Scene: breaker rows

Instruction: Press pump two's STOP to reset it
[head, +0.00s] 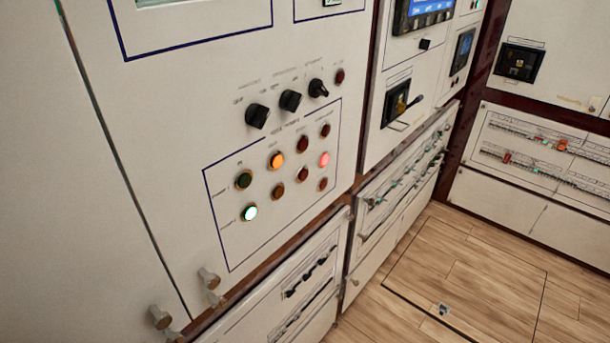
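A white cabinet panel in the head view has a blue-outlined field (232,240) with rows of round buttons and lamps. The upper row has a dark green one (243,180), a lit orange one (277,160) and two dark red ones (302,144). Another dark red one (323,184) sits below the lit red one. The labels are too small to read, so I cannot tell which is pump two's STOP. Neither gripper shows.
Black rotary knobs (290,100) stick out above the buttons. Metal knobs (209,279) protrude at the lower left. Breaker rows (545,150) are on the right-hand cabinet. The wooden floor (460,270) is clear, with a hatch outline in it.

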